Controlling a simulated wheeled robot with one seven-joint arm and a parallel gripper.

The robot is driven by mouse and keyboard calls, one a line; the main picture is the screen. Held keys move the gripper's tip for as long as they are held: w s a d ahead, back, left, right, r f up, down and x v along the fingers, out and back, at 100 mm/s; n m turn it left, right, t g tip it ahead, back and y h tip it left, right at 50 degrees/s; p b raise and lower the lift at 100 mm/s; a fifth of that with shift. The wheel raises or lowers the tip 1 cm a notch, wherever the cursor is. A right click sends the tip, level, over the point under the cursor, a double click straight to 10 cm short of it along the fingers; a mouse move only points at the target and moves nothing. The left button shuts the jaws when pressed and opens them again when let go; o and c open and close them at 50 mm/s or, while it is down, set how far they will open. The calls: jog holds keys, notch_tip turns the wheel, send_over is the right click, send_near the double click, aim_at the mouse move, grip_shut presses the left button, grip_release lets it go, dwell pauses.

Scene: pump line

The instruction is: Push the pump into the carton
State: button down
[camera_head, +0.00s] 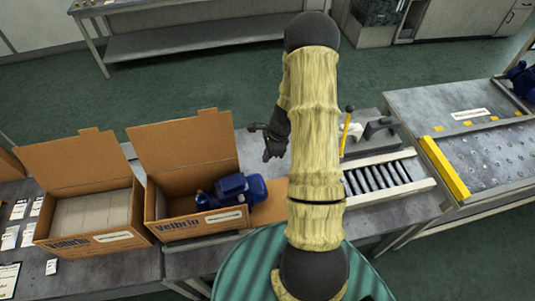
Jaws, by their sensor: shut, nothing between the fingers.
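The blue pump (232,190) lies at the right side of the open carton (190,226). Its left part is inside, behind the carton's front wall; its rounded right end lies at or just over the right edge, by a brown flap (275,191) lying flat. The pump's underside is hidden by the front wall. The carton's tall back flap stands up. My gripper (266,148) is shut and empty, behind and to the right of the pump, apart from it. My arm covers part of the bench right of the flap.
A second open carton (92,238) with grey inserts stands left. A roller track (378,181), a yellow lever (346,132) and a grey fixture (380,127) are right. A table with a yellow bar (444,167) stands farther right, holding another blue item (522,80).

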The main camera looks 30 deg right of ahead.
jog(key=shift+f, duration=0.15)
notch_tip(320, 180, down, 18)
jog(key=b, duration=1.3)
jog(key=shift+b, duration=0.4)
jog(key=shift+w+a+r, duration=0.15)
jog(key=shift+a+r, duration=0.05)
jog(key=shift+a, duration=0.35)
dwell(1.2)
jog(key=shift+w+a, duration=0.1)
jog(key=shift+s+a, duration=0.2)
jog(key=shift+a, duration=0.6)
jog(key=shift+s+a, duration=0.15)
jog(key=shift+a, duration=0.8)
jog(key=shift+a+b, duration=0.5)
jog(key=shift+a, duration=1)
